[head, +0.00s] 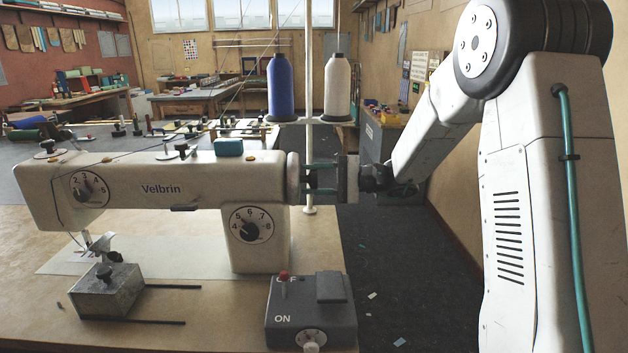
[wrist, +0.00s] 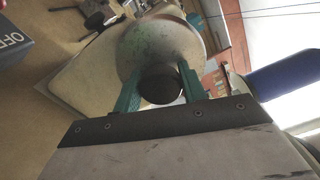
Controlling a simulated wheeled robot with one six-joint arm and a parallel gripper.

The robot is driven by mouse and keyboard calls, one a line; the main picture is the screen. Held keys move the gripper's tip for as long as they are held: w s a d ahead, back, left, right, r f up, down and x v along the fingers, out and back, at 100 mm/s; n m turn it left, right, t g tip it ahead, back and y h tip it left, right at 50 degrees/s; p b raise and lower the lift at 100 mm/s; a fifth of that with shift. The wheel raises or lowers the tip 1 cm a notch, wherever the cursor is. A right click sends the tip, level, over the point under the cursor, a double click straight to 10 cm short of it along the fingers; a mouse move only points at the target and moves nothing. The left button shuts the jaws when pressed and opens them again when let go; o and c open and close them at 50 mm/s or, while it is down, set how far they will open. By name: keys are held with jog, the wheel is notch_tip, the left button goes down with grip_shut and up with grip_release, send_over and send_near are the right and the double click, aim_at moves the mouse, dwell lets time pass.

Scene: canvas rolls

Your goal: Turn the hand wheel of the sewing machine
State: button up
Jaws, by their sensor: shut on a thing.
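The cream sewing machine (head: 150,190) marked "Velbrin" stands on the wooden table. Its hand wheel (head: 293,178) is at the right end of the machine and shows as a worn pale disc in the wrist view (wrist: 152,42). A dark round hub (wrist: 160,87) sticks out from the wheel's middle. My gripper (head: 309,178) reaches in from the right, level with the wheel. Its two teal fingers, also in the wrist view (wrist: 158,72), are shut on the hub, one on each side. The fingertips partly hide the wheel's lower face.
Blue (head: 281,88) and white (head: 338,88) thread cones stand behind the wheel. A metal block (head: 105,290) lies at the front left. Dark floor is open to the right.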

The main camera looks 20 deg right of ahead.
jog(key=m, duration=0.4)
jog(key=shift+m, duration=1.9)
jog(key=o, duration=1)
jog(key=shift+c, duration=0.2)
jog(key=shift+d, duration=0.15)
jog(key=v, duration=0.7)
jog(key=shift+d, duration=0.25)
